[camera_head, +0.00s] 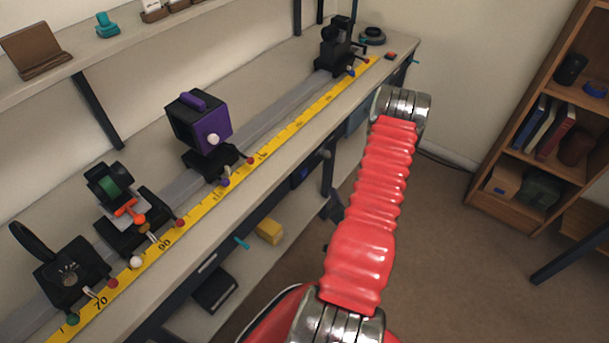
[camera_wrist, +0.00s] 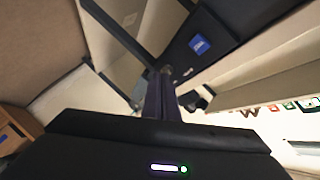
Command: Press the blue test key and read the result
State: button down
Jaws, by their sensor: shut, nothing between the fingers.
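The blue test key (camera_wrist: 200,45) shows in the wrist view as a small bright blue square with pale marks on a dark panel (camera_wrist: 225,30). My gripper (camera_wrist: 159,76) is shut and empty; its narrow dark fingers point up the picture. The key is to the upper right of the fingertips in that view, and the tips do not overlap it. I cannot tell how far the tips are from the panel. In the head view my red arm stands in front of the bench's front side, and my gripper cannot be made out there. No readable result shows.
In the head view the bench (camera_head: 285,150) carries a rail with a yellow scale (camera_head: 290,131). On the rail stand a purple box (camera_head: 200,120) and several black mounts. A yellow block (camera_head: 269,231) lies on the lower shelf. A wooden bookcase (camera_head: 490,195) stands right; floor between is clear.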

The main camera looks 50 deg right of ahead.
aim_at(304, 174)
jog(key=shift+d+r, duration=0.1)
jog(key=shift+r, duration=0.2)
jog(key=shift+w, duration=0.2)
jog(key=w, duration=0.8)
jog(key=shift+w+a, duration=0.25)
jog(key=shift+a, duration=0.15)
jog(key=shift+w, duration=0.15)
dwell(1.8)
jog(key=shift+w, duration=0.25)
jog(key=shift+w, duration=0.4)
dwell(0.9)
jog(key=shift+s, duration=0.8)
